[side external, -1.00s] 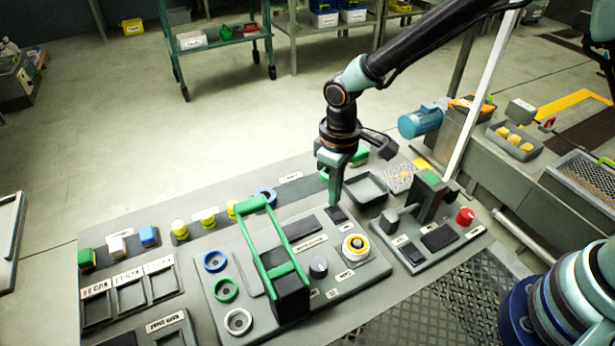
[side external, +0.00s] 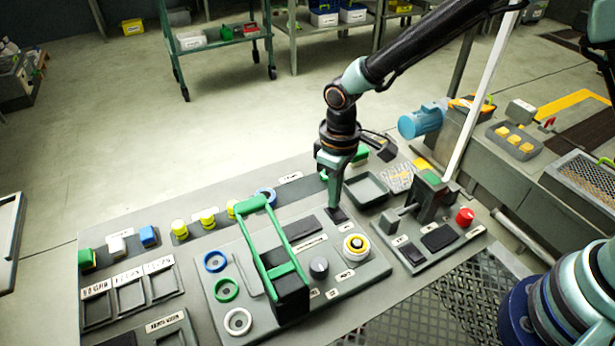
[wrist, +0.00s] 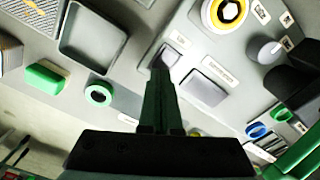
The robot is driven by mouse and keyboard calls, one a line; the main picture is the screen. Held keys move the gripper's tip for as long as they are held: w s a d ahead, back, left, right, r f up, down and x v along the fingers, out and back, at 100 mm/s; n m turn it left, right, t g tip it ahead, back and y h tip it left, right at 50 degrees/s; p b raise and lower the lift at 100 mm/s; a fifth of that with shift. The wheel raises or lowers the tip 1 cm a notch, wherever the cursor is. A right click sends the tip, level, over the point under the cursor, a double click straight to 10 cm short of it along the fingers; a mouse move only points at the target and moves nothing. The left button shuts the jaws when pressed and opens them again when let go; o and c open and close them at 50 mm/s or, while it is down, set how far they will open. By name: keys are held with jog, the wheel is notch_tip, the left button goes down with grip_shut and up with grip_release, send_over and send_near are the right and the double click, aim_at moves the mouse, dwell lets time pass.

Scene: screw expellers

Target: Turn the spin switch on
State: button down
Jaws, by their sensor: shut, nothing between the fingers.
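My gripper (side external: 333,207) points down at the middle panel and is shut and empty. Its tip is at a small dark rocker switch (side external: 342,217) near the panel's back right corner; I cannot tell whether they touch. In the wrist view, the closed fingertips (wrist: 161,66) overlap this switch (wrist: 170,53) and hide part of it. The small labels are too blurred to read, so I cannot tell which control is the spin switch, nor the rocker's position.
A green lever handle (side external: 284,262) rises left of my gripper. A grey knob (side external: 319,267) and yellow-ringed button (side external: 356,246) sit in front. A separate panel with a red button (side external: 465,217) stands right. A grey tray (side external: 366,189) lies behind.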

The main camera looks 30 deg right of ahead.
jog(key=shift+f, duration=0.75)
dwell(0.3)
jog(key=shift+r, duration=3.55)
jog(key=s+d+r+m+t, duration=0.2)
jog(key=s+d+r+m, duration=0.1)
jog(key=s+d+r, duration=0.2)
jog(key=s+d+r+m+t, duration=0.3)
jog(key=s+d+r, duration=0.2)
jog(key=d+r, duration=0.5)
jog(key=d, duration=0.3)
jog(key=shift+d+t, duration=0.25)
jog(key=shift+t, duration=0.05)
